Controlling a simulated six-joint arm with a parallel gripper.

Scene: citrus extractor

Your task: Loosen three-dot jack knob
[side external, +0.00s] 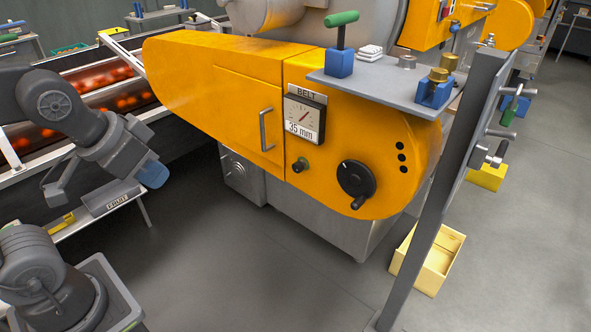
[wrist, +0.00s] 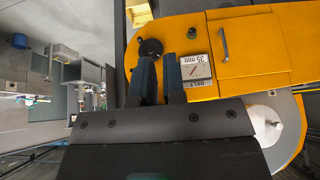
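The three-dot jack knob is a round black hand knob (side external: 356,178) with a crank grip, on the yellow belt cover, beside a column of three black dots (side external: 401,156). In the wrist view, which is upside down, the knob (wrist: 150,47) shows just beyond my fingertips. My gripper (side external: 152,173) hangs at the left of the side view, well away from the cover, with a blue fingertip showing. In the wrist view my gripper's two dark blue fingers (wrist: 160,60) stand apart with a gap between them and nothing held.
A belt gauge (side external: 304,118) reading 35 mm and a small greenish knob (side external: 300,164) sit left of the black knob. A door handle (side external: 266,130) sticks out. A grey shelf (side external: 385,84) with tools overhangs above, and a post (side external: 440,190) stands at right. The floor between is clear.

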